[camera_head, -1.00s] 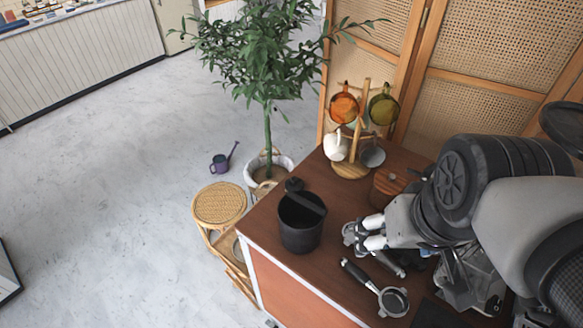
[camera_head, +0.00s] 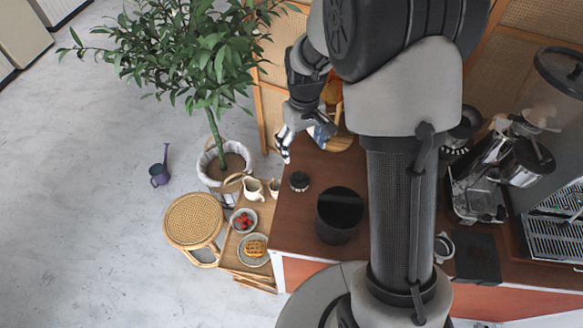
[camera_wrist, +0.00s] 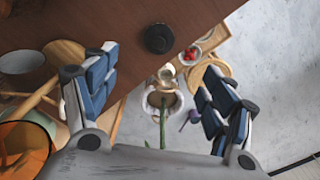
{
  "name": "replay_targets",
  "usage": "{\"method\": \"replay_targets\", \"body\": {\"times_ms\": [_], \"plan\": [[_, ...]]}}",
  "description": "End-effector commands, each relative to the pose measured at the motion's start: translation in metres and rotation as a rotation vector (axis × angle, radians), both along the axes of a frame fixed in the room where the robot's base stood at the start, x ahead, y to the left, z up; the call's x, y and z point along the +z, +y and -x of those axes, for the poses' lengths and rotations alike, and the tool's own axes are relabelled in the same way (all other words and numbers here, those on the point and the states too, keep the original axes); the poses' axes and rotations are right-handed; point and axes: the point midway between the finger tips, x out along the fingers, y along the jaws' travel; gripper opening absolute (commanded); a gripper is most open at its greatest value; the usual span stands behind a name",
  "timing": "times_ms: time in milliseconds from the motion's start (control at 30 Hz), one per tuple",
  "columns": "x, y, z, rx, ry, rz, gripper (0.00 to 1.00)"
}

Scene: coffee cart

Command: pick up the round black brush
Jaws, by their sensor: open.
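The round black brush (camera_head: 299,181) stands on the brown cart top near its left edge, beside the black bin. In the wrist view the brush (camera_wrist: 158,38) appears as a dark disc on the wood, beyond and roughly between my fingertips. My gripper (camera_head: 302,140) is above the back left part of the cart, farther back than the brush. In the wrist view my gripper (camera_wrist: 160,68) has its two blue-padded fingers spread wide with nothing between them. The brush is apart from both fingers.
A black bin (camera_head: 338,232) with a crossbar stands close to the brush. The wooden mug stand (camera_wrist: 38,96) with an orange mug (camera_wrist: 22,150) is near my left finger in the wrist view. A plant, stool (camera_head: 194,220) and low shelf with dishes lie beyond the cart's left edge.

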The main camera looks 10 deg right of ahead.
Motion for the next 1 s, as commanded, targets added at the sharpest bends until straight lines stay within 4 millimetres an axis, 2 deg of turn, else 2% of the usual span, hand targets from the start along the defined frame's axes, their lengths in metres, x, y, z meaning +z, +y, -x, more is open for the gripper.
{"method": "replay_targets", "body": {"times_ms": [100,400,733,1000], "plan": [[-0.029,0.000,0.002,0.000,0.006,0.000,0.77],[-0.091,0.000,0.002,0.000,0.004,0.000,0.77],[-0.118,0.001,0.000,0.000,0.003,0.000,0.77],[-0.156,0.003,-0.004,0.000,0.002,0.000,0.77]]}}
